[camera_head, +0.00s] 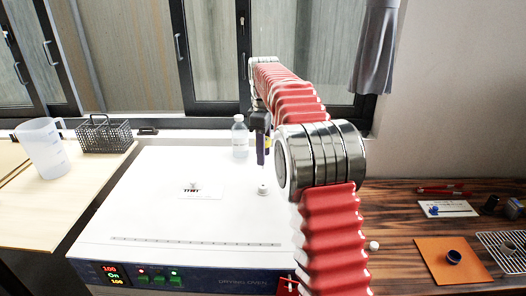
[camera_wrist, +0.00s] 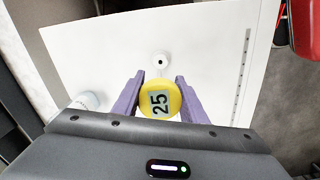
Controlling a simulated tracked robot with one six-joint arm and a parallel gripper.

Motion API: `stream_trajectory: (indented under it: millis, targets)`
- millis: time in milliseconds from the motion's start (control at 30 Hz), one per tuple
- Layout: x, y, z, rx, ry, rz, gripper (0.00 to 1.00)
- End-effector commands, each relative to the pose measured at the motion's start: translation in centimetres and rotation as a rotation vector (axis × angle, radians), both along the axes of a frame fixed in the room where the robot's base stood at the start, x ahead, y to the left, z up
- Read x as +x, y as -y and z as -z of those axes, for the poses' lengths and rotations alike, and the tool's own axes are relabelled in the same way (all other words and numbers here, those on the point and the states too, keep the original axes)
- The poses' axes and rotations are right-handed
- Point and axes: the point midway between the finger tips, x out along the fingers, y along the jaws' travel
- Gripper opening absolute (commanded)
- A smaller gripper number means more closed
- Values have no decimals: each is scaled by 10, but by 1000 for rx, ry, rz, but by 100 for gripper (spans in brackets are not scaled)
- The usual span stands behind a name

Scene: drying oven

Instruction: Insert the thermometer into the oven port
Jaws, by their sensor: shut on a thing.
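The thermometer (camera_wrist: 160,101) shows a round yellow head with a display reading 25, between the purple fingers of my gripper (camera_wrist: 161,92). Its stem is hidden behind the head in the wrist view. In the head view my gripper (camera_head: 263,155) is over the white top of the drying oven (camera_head: 140,215), pointing down. The oven port (camera_wrist: 161,61) is a small white round fitting with a dark hole, just beyond the thermometer head in the wrist view. It also shows below my gripper in the head view (camera_head: 262,189). I cannot tell whether the stem tip touches it.
A clear bottle (camera_head: 240,138) stands on the oven top behind my gripper. A beaker (camera_head: 43,148) and a black wire basket (camera_head: 104,135) stand on the left table. The wooden bench (camera_head: 400,235) at right holds an orange mat (camera_head: 440,262) and small items. Most of the oven top is clear.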

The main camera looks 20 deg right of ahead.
Motion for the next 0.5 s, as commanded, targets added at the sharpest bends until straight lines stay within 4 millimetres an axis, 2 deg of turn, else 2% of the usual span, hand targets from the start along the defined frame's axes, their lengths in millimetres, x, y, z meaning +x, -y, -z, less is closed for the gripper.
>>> stream_trajectory:
  millis: [500]
  targets:
    - [0,0,28,1,-2,0,17]
